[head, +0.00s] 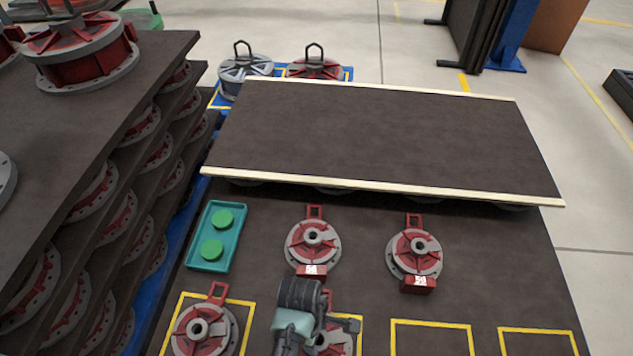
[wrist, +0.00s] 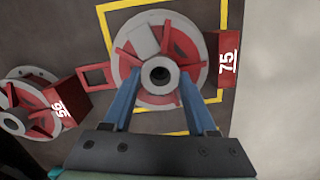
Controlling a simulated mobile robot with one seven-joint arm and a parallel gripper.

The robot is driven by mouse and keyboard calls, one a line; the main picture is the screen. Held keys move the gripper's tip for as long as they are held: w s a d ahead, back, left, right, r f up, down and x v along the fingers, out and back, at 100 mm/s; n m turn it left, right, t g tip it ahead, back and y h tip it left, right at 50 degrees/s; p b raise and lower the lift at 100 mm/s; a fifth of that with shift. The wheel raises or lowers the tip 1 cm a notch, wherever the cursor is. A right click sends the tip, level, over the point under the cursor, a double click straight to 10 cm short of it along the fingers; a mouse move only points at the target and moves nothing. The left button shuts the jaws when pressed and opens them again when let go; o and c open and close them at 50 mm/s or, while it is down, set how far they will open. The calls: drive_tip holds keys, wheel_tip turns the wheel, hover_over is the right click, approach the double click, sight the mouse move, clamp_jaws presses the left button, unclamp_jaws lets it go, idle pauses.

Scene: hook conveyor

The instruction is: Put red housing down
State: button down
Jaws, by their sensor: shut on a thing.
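The red housing marked 75 (wrist: 198,42) has a grey rim, red ribs and a central hub. In the wrist view my gripper (wrist: 160,78) has its blue fingers on both sides of the hub, shut on it. The housing lies over a yellow outlined square (wrist: 107,30); its loop handle and number block reach across the lines. Whether its underside touches the dark surface I cannot tell. In the head view my gripper (head: 318,328) and arm cover much of this housing (head: 341,341).
Another housing (head: 200,331) sits in the left square. Two more, one at left (head: 313,243) and one at right (head: 415,255), stand behind. A teal tray with green discs (head: 213,262) is at left. A raised dark board (head: 380,135) spans the back. Two squares at right are empty (head: 432,323).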

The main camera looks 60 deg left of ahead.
drive_tip(key=shift+w+a, duration=0.1)
drive_tip(key=shift+c, duration=1)
unclamp_jaws()
drive_tip(key=shift+f, duration=0.1)
